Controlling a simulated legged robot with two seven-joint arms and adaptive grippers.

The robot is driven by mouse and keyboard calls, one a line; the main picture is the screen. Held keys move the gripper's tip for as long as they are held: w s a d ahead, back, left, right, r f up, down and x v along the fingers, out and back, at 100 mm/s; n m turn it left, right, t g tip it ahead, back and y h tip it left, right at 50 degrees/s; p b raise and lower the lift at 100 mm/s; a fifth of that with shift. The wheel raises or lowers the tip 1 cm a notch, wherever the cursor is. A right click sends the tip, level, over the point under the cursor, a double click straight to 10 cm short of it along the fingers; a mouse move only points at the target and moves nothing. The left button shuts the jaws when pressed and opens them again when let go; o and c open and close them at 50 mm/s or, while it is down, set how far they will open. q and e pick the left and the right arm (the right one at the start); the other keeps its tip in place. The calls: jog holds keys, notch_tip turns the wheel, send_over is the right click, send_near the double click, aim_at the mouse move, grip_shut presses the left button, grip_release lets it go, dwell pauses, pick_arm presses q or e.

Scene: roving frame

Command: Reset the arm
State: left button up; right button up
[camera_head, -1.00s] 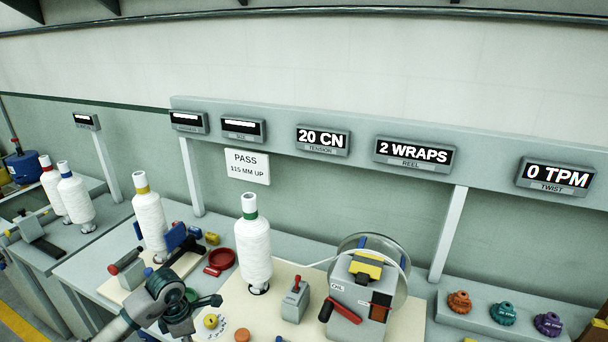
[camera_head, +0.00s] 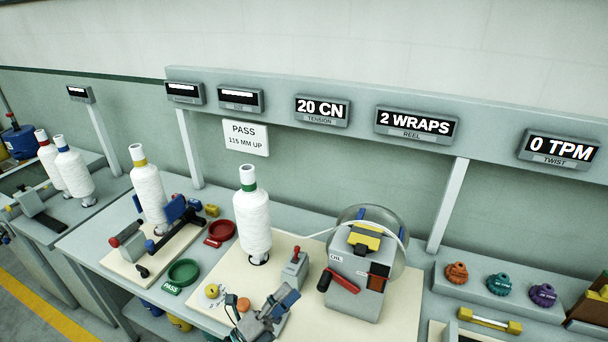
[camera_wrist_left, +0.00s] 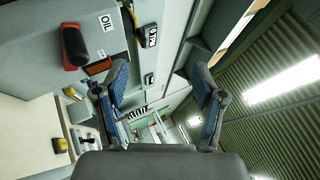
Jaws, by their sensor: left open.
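My left gripper (camera_head: 272,310) is at the bottom centre of the head view, above the front of the cream board, left of the grey reel machine. Its blue-padded fingers stand apart with nothing between them; they also show apart in the left wrist view (camera_wrist_left: 160,92). The arm behind it is cut off by the bottom edge. My right gripper is in neither view.
The grey reel machine (camera_head: 352,284) with a red handle stands close to the right of the gripper. A small red-lever box (camera_head: 294,270) and a white yarn cone (camera_head: 252,222) stand behind it. Green (camera_head: 184,272) and red (camera_head: 220,232) rings lie to the left.

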pick_arm(q)
jog(key=s+a+f+n+y, duration=0.1)
jog(key=a+f+n+y, duration=0.8)
jog(key=n, duration=0.3)
jog(key=s+a+f+n+y, duration=0.2)
jog(key=a+f+n+y, duration=0.5)
jog(key=f+n+y, duration=0.35)
jog(key=s+a+f+n+g+h, duration=0.1)
jog(key=s+f+n+g, duration=0.2)
jog(key=s+f+g, duration=0.55)
jog(key=s+a+f+n+g, duration=0.15)
jog(key=s+f+n, duration=0.35)
jog(key=s, duration=0.9)
notch_tip(320, 180, down, 28)
jog(key=s+r+m+g, duration=0.1)
jog(key=s+m+g, duration=0.1)
jog(key=s+a+f, duration=0.1)
jog(key=s+f, duration=1.3)
jog(key=f, duration=0.1)
jog(key=shift+s+a+f+g, duration=0.15)
jog(key=shift+s+a+g, duration=0.15)
jog(key=shift+s+g, duration=0.1)
